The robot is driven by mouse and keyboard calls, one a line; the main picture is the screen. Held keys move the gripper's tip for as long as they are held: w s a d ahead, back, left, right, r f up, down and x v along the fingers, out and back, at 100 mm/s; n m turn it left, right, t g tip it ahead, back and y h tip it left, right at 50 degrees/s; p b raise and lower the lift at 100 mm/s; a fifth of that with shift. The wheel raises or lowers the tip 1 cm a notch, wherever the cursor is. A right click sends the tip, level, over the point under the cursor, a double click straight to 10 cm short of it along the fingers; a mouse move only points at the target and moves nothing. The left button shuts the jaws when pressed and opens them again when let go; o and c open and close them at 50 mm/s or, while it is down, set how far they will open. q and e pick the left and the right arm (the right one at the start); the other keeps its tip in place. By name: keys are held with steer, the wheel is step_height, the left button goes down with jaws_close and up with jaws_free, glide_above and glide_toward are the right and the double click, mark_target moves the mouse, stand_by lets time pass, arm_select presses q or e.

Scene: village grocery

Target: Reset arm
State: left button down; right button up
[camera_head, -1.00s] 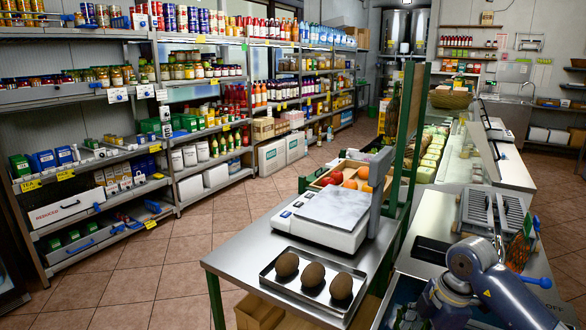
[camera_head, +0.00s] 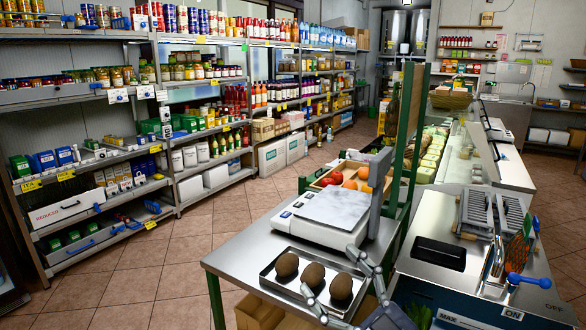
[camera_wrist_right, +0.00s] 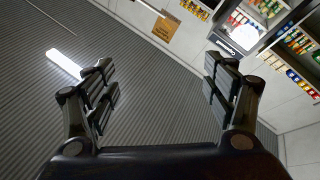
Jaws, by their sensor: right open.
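My right gripper (camera_head: 332,275) is at the bottom of the head view, in front of the metal tray (camera_head: 265,281) with its brown oval items. It overlaps the right part of the tray in the picture; whether it touches anything there I cannot tell. In the right wrist view my right gripper (camera_wrist_right: 160,88) has its two fingers wide apart with nothing between them. My left gripper is not in view.
A scale (camera_head: 322,222) stands behind the tray on the steel table (camera_head: 232,262). A crate of fruit (camera_head: 315,183) lies behind it. Stocked shelves line the left; tiled floor (camera_head: 140,275) there is free.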

steer(key=s+d+f+m+g+h, duration=0.1)
steer(key=s+d+f+m+h, duration=0.2)
steer(key=d+f+m+h, duration=1.25)
steer(key=s+a+f+n+g, duration=0.1)
steer(key=s+f+n+g, duration=0.1)
steer(key=s+f+g, duration=0.65)
steer(key=s+a+f+n+g, duration=0.1)
steer(key=s+f+g, duration=0.3)
steer(key=s+f, duration=0.8)
steer(key=s+f+g, duration=0.1)
steer(key=s+f, duration=0.2)
steer(key=f, duration=0.9)
steer(key=s+f, duration=0.2)
steer(key=f, duration=1)
steer(key=s+d+f+g, duration=0.1)
steer(key=s+d+f, duration=0.2)
steer(key=s+f, duration=1.2)
steer(key=shift+s+f+n, duration=0.2)
steer(key=shift+s+n, duration=0.15)
steer(key=shift+s, duration=0.5)
